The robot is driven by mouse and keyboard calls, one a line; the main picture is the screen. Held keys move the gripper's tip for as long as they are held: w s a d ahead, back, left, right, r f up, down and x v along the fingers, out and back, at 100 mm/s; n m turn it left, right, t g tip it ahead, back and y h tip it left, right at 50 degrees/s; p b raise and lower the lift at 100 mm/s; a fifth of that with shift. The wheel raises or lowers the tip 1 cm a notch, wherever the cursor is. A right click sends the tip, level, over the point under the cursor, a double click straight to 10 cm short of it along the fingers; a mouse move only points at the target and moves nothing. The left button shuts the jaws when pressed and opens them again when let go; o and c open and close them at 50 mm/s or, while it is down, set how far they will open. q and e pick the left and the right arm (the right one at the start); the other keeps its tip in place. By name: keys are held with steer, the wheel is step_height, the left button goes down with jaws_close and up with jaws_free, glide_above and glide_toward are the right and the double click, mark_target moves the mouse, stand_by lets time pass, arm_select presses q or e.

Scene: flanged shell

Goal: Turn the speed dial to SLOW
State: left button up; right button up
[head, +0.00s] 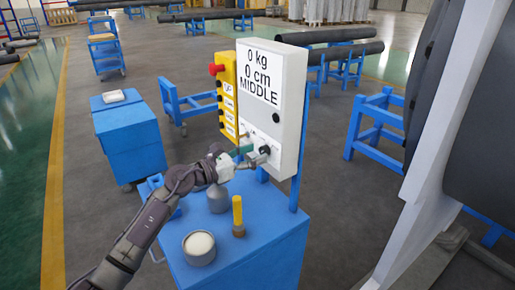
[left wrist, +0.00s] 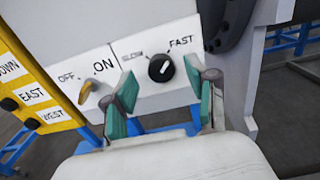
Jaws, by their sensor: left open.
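The speed dial (left wrist: 160,68) is a round black knob on the white control box (head: 276,95). SLOW is printed at its upper left and FAST at its upper right. Its white mark slants up to the right, toward FAST. My left gripper (left wrist: 159,84) is open, with one green-padded finger on each side of the dial in the left wrist view. I cannot tell whether either finger touches it. In the head view the left gripper (head: 254,153) is at the lower front of the box and partly covers the labels there. My right gripper is not in view.
A yellow OFF/ON switch (left wrist: 85,92) is left of the dial. A yellow button panel (head: 226,98) with a red knob adjoins the box. A grey bottle (head: 217,199), a round tin (head: 199,248) and a yellow-handled tool (head: 238,214) stand on the blue cart (head: 262,249) below my arm.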

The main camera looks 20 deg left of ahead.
arm_select(q)
steer(key=shift+x, duration=0.8)
jaws_close()
